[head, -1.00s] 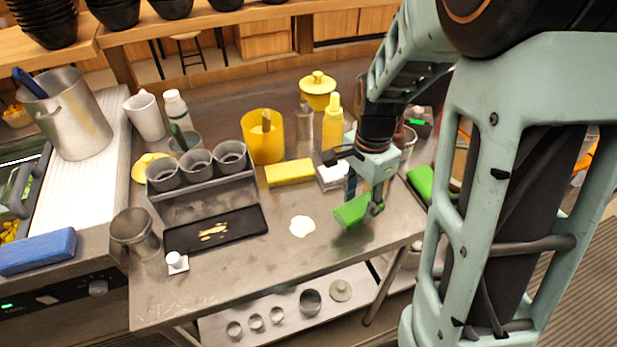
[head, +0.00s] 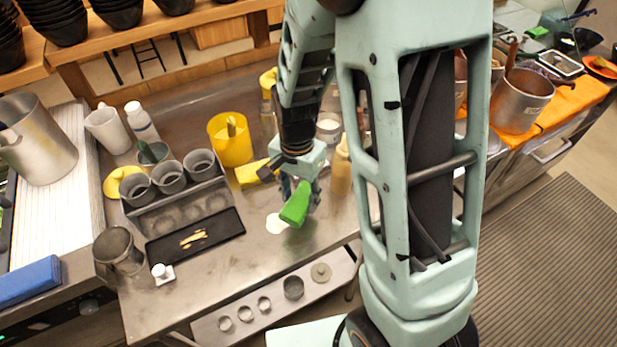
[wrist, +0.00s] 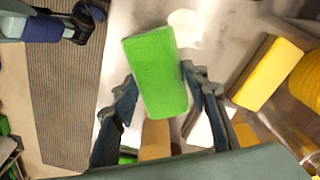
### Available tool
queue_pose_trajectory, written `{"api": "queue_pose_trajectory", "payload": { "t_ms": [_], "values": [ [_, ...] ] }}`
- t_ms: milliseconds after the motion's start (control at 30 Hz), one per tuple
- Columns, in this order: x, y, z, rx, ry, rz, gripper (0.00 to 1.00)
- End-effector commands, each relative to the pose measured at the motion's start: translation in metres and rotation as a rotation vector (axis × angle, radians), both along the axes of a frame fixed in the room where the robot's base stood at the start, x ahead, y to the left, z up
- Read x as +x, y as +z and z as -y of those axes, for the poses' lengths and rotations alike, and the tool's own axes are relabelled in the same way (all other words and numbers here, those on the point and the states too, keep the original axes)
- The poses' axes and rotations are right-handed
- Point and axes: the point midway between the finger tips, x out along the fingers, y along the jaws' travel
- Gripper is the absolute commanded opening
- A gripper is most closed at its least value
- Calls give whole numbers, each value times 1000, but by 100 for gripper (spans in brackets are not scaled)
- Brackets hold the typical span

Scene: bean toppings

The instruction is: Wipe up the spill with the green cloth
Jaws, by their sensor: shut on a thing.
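My gripper (head: 297,201) is shut on a green block-like cloth (head: 294,209), which also shows between the fingers in the wrist view (wrist: 158,75). The cloth hangs tilted at the right edge of the white spill (head: 274,223) and covers part of it in the head view. Whether the cloth touches the table cannot be told.
A black tray (head: 165,249) with yellowish bits lies left of the spill. A yellow block (head: 247,176) and a yellow container (head: 236,151) stand behind it. A tan bottle (head: 341,172) is close to the right of my gripper. Bare steel table lies in front of the spill.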

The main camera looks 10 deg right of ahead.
Motion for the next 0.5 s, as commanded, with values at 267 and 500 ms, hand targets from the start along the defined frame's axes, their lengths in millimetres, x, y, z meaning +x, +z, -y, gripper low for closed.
{"api": "queue_pose_trajectory", "payload": {
  "t_ms": [267,500],
  "values": [
    [-13,11,-28,4,173,-3,20],
    [-15,3,-32,6,200,-2,20]
  ]
}}
